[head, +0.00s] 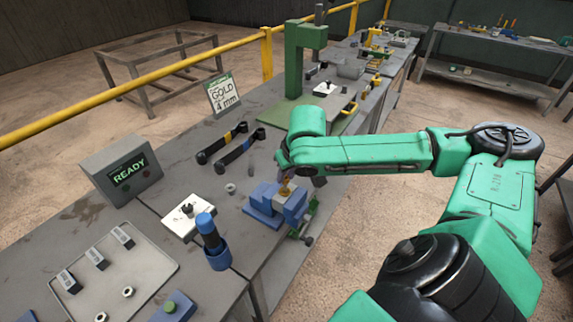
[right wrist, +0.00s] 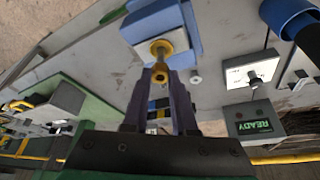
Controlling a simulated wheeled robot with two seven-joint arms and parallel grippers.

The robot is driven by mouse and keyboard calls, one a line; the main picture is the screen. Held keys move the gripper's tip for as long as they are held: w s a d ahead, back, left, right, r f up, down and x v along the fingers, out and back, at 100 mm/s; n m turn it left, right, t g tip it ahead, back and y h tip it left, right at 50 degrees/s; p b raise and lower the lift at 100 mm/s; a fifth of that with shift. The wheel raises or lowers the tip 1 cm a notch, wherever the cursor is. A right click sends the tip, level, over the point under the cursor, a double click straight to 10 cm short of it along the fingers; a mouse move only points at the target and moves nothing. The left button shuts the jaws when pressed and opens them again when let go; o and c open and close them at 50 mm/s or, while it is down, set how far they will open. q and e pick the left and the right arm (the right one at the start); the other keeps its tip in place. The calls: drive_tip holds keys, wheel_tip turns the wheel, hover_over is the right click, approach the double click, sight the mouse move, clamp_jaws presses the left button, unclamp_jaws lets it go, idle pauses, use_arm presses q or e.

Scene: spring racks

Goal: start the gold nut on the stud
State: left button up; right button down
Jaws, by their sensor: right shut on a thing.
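The blue vise (head: 262,208) stands on the bench edge and also shows in the right wrist view (right wrist: 152,22). A stud with a gold collar (right wrist: 160,48) sticks out of it; in the head view a gold part (head: 285,188) shows at the vise top. My right gripper (right wrist: 160,76) is shut on the gold nut (right wrist: 159,74), its fingertips close to the stud's end. I cannot tell whether the nut touches the stud or sits on its thread. In the head view the right fingers are mostly hidden behind the wrist. My left gripper is not in view.
A READY box (head: 122,170), a white plate with a dark knob (head: 186,215) and a blue cylinder (head: 213,242) stand left of the vise. A green press (head: 300,60) rises farther back. A GOLD 4 mm sign (head: 223,95) stands behind.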

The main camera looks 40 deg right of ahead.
sight(287, 180)
drive_tip(key=shift+f, duration=0.55)
drive_tip(key=shift+c, duration=0.8)
unclamp_jaws()
drive_tip(key=shift+r, duration=0.1)
wheel_tip(287, 180, up, 7)
drive_tip(key=p, duration=0.8)
